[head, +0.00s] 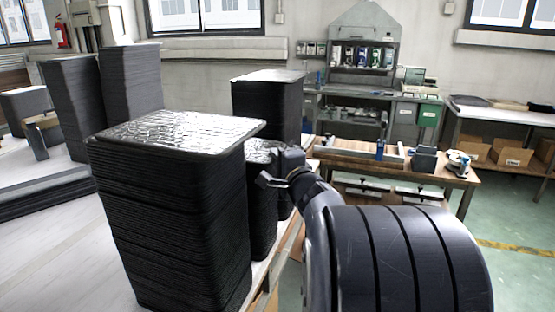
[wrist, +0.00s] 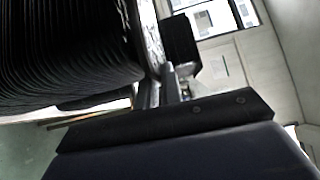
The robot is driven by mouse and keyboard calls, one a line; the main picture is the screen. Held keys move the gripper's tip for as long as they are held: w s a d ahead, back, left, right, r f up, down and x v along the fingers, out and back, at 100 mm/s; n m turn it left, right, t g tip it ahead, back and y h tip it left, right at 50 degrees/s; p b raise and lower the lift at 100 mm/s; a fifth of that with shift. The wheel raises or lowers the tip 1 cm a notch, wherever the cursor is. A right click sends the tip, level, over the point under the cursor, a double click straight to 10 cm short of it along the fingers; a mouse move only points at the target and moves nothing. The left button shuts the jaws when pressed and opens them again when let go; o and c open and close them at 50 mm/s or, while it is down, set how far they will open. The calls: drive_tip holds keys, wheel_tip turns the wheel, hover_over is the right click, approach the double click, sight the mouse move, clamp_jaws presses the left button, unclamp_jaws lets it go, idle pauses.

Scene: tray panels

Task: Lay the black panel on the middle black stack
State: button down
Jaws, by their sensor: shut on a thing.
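The middle black stack (head: 261,205) is mostly hidden behind the taller near black stack (head: 175,220). My gripper (head: 277,168) is at the right edge of the middle stack, near its top. It appears shut on the edge of the black panel (head: 262,146), which shows as a thin shiny strip at the top of that stack. In the wrist view the gripper (wrist: 166,85) meets the glossy panel (wrist: 152,40), with a layered stack directly beside it. I cannot tell whether the panel touches the stack, as the near stack hides most of it.
The far black stack (head: 268,105) rises higher behind the middle one. More tall stacks (head: 131,78) stand at the back left. A wooden workbench (head: 440,174) is behind my arm at the right, with open green floor beyond.

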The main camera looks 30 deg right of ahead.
drive_tip(key=shift+f+g, duration=0.3)
drive_tip(key=shift+f, duration=0.8)
drive_tip(key=c, duration=1.6)
unclamp_jaws()
drive_tip(key=shift+s, duration=0.1)
drive_tip(key=shift+c, duration=0.2)
drive_tip(key=shift+s+f, duration=0.1)
drive_tip(key=shift+s, duration=0.25)
drive_tip(key=shift+o, duration=0.7)
drive_tip(key=s+a+r, duration=0.1)
drive_tip(key=s+r, duration=0.1)
drive_tip(key=s, duration=0.7)
drive_tip(key=shift+s+a, duration=0.4)
drive_tip(key=w+d, duration=0.1)
drive_tip(key=w, duration=0.9)
drive_tip(key=shift+d+f, duration=0.4)
drive_tip(key=shift+f, duration=0.05)
drive_tip(key=shift+s, duration=0.1)
